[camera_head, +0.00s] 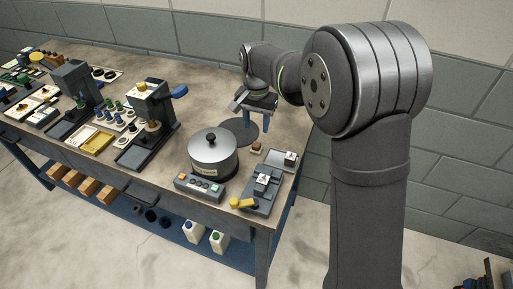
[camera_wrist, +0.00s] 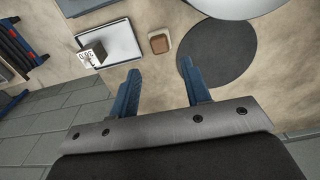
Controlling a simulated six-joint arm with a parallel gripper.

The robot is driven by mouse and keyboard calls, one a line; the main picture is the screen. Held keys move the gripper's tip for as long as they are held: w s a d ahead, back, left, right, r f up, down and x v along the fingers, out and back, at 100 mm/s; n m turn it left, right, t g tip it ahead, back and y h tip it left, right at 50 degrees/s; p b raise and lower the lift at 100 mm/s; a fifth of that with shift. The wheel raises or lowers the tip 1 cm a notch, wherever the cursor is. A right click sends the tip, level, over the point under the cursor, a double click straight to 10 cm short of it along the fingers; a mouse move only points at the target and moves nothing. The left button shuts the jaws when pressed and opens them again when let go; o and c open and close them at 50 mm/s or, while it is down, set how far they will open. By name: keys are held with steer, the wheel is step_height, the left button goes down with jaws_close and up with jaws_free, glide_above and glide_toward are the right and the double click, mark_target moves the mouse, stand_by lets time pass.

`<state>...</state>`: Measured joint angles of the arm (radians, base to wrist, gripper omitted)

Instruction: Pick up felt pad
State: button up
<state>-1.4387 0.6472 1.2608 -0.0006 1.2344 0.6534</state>
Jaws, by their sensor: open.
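The felt pad appears to be the flat dark grey round disc (camera_wrist: 222,52) lying on the table in the wrist view. It also shows below my gripper in the head view (camera_head: 236,130). My gripper (camera_wrist: 160,74) is open, with two blue fingers and nothing between them. In the wrist view the right finger overlaps the pad's left edge, and the gap between the fingers lies to the left of the pad. In the head view my gripper (camera_head: 252,114) looks above the table; its exact height is unclear.
A silver lidded pot (camera_head: 213,158) stands close to the pad. The table edge is close.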

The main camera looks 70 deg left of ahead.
mark_target(256, 143)
step_height(256, 143, down, 9)
steer(key=shift+f, duration=0.2)
stand_by(0.3)
steer(key=c, duration=0.7)
steer(key=shift+c, duration=0.2)
steer(key=shift+r, duration=0.15)
step_height(256, 143, up, 4)
steer(key=shift+r, duration=0.1)
steer(key=w+d+r, duration=0.6)
steer(key=w+d, duration=0.1)
steer(key=w, duration=0.2)
steer(key=shift+d+r, duration=0.3)
